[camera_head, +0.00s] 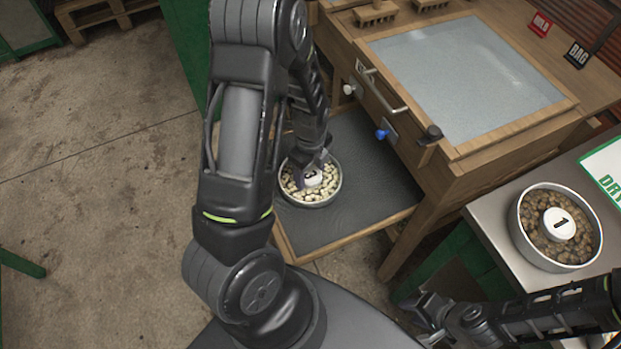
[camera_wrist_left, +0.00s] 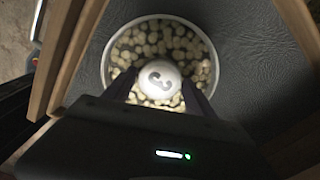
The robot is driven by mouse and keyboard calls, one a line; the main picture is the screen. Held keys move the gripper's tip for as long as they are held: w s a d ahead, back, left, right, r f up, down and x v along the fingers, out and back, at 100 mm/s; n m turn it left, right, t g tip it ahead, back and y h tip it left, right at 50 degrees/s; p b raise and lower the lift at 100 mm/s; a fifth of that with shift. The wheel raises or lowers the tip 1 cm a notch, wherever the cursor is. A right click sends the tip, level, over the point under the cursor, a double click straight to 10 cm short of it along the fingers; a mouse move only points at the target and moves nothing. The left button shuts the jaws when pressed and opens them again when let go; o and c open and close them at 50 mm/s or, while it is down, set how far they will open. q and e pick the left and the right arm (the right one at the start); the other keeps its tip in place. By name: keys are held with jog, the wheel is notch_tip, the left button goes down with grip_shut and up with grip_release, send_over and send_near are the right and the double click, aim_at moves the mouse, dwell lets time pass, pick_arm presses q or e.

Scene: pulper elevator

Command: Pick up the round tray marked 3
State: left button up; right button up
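The round tray marked 3 (camera_head: 332,193) is a metal dish of pale beans with a white knob in its middle. It sits on the dark mesh of a low wooden-framed shelf. My left gripper (camera_head: 311,174) reaches down over it. In the left wrist view my left gripper (camera_wrist_left: 160,84) has its two fingers apart, one on each side of the knob (camera_wrist_left: 160,79). Any contact with the knob is too close to judge. The tray rim (camera_wrist_left: 104,70) still appears on the mesh. My right gripper (camera_head: 432,318) is at the lower right, empty, with its fingers apart.
A round tray marked 1 (camera_head: 555,228) with brown beans stands on the metal counter at right. A wooden table (camera_head: 460,80) with a drawer handle and knobs stands beside and above the shelf. The shelf's wooden edge (camera_head: 340,243) runs along the front. Floor is clear at left.

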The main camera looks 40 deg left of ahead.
aim_at(311, 175)
pick_arm(q)
grip_shut()
dwell(0.5)
notch_tip(311, 175, up, 10)
jog(key=shift+p, duration=0.4)
dwell(0.7)
